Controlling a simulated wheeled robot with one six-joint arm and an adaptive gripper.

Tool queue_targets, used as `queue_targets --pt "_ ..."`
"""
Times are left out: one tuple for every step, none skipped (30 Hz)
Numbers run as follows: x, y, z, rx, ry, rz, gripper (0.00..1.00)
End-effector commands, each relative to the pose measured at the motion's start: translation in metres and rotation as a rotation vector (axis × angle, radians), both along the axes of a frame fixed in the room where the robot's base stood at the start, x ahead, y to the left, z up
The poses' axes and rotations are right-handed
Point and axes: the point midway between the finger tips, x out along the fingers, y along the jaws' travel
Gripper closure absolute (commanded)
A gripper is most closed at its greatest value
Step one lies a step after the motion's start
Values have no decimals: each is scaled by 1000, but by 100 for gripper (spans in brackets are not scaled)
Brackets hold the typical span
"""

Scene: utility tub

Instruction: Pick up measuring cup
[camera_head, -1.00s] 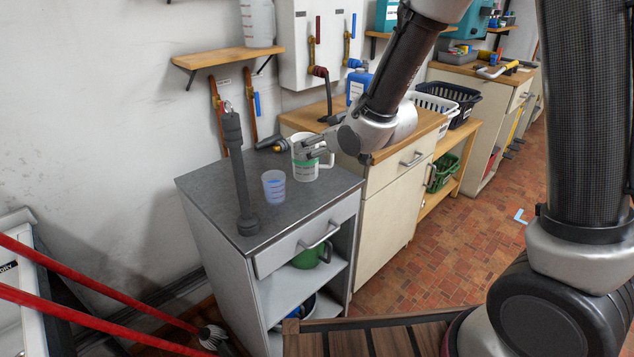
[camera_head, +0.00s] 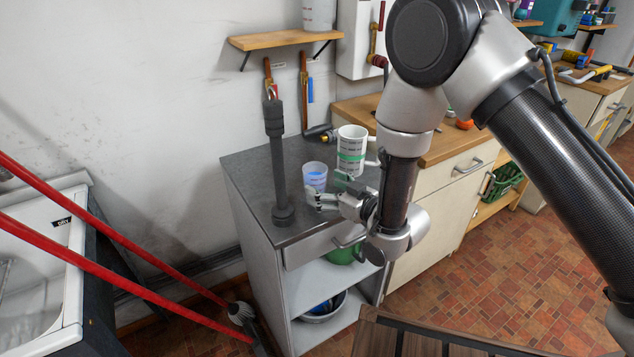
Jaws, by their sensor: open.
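A small translucent cup with blue marks (camera_head: 314,177), the likely measuring cup, stands upright on the grey cabinet top (camera_head: 255,168). A larger white jug with a green band, printed marks and a handle (camera_head: 350,150) stands behind it to the right. My gripper (camera_head: 326,190) is open, with its fingers pointing left over the front of the cabinet top. The fingertips are close to the cup's lower right side in the picture. I cannot tell whether they touch it. No object shows between the fingers.
A dark grey upright bar on a round foot (camera_head: 278,165) stands just left of the cup. A dark tool (camera_head: 318,133) lies behind. A wooden shelf (camera_head: 285,40) juts from the wall above. Red bars (camera_head: 110,240) cross the lower left.

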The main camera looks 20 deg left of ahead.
Motion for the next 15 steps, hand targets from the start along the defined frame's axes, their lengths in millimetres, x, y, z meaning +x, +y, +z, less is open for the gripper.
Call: queue_targets --pt "4 7 -1 2 -1 1 19" --pt "5 11 -2 1 0 0 19" --pt "8 14 -3 0 0 0 19" --pt "9 16 -3 0 0 0 19" --pt "10 18 -3 0 1 0 19" --pt "11 19 -3 0 1 0 19" --pt "11 20 -4 0 1 0 19" --pt "11 20 -4 0 1 0 19" --pt "11 20 -4 0 1 0 19" --pt "11 20 -4 0 1 0 19" --pt "11 20 -4 0 1 0 19" --pt "11 20 -4 0 1 0 19" --pt "11 19 -4 0 1 0 23" --pt "11 19 -4 0 1 0 28" --pt "11 19 -4 0 1 0 36"
